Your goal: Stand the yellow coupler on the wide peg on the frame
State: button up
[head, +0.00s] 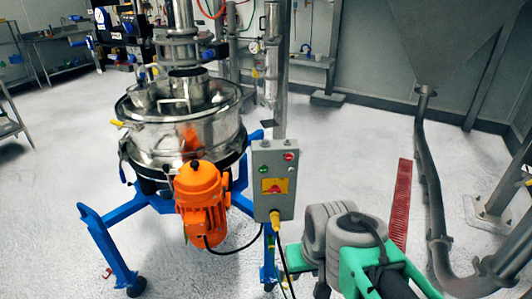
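A yellow plug-like piece (275,222) sits at the underside of the grey control box, with a black cable hanging from it. It may be the yellow coupler, but I cannot tell for sure. The blue frame (112,250) carries the steel sifter on its legs. A short blue stub (84,211) sticks up at the outer end of its left leg, and another blue end shows behind the sifter at right. I cannot tell which is the wide peg. Grey and green links of my arm fill the lower right; no gripper fingers can be made out.
The round steel sifter (185,125) stands with an orange motor (202,195) at its front. The grey control box (273,180) is right of it. A red floor strip (402,200) and a bent grey pipe (425,170) lie farther right. Pale floor is clear at left.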

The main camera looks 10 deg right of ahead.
aim_at(275, 217)
jog(key=u, duration=4)
jog(key=k, duration=0.75)
jog(key=z, duration=1.3)
